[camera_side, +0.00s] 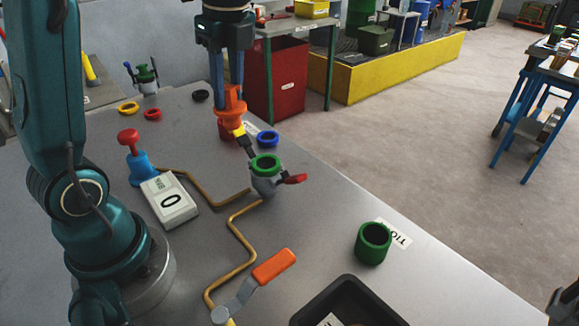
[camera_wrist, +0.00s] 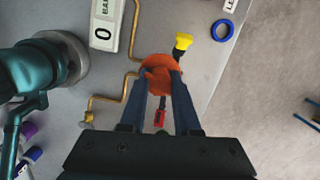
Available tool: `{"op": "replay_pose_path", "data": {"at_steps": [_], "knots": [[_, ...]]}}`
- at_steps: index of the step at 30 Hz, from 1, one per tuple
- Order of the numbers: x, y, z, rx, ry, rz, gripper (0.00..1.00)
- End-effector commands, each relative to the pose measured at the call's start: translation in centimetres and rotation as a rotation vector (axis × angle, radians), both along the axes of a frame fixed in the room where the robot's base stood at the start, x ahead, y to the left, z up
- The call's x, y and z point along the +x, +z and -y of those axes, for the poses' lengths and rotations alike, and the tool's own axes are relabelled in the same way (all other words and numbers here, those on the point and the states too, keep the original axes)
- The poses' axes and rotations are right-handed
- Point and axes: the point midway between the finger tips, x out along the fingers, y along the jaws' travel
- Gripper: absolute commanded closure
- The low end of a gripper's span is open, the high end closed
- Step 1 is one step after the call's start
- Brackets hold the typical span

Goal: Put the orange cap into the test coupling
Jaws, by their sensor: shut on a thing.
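My gripper (camera_side: 230,92) is shut on the orange cap (camera_side: 231,106). In the wrist view, the cap (camera_wrist: 158,73) sits between the two blue fingers. The test coupling (camera_side: 265,180) is a grey body with a green ring on top, standing on the bench. A red lever (camera_side: 292,180) sticks out on its right, and a black lever with a yellow end (camera_side: 240,131) on its upper left. The cap is above the coupling and apart from it in the side view. In the wrist view the cap hides most of the coupling; the red lever (camera_wrist: 160,118) shows below it.
Bent brass pipes (camera_side: 240,238) run near the coupling to an orange-handled valve (camera_side: 273,266) and a pressure readout (camera_side: 169,199). A blue ring (camera_side: 268,138) lies behind. A green cup (camera_side: 373,243) and black tray (camera_side: 345,304) stand in front to the right.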

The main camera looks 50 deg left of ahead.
Motion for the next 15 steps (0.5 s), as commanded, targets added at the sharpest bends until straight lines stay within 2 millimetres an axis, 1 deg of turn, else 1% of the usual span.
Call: {"op": "replay_pose_path", "data": {"at_steps": [1,3,6,9,12,14,15], "knots": [[-0.9,0.3,-1.3,0.0,0.076,0.001,1.0],[-1.8,0.6,-2.5,0.0,0.142,0.001,1.0],[-2.7,1.0,-3.8,0.0,0.202,0.001,1.0],[-3.1,1.2,-4.5,0.0,0.235,-0.001,1.0],[-2.9,0.9,-4.2,-0.002,0.242,-0.003,1.0],[-2.4,0.3,-3.5,-0.002,0.239,-0.004,1.0],[-2.0,-0.2,-2.8,-0.002,0.238,-0.006,1.0]]}}
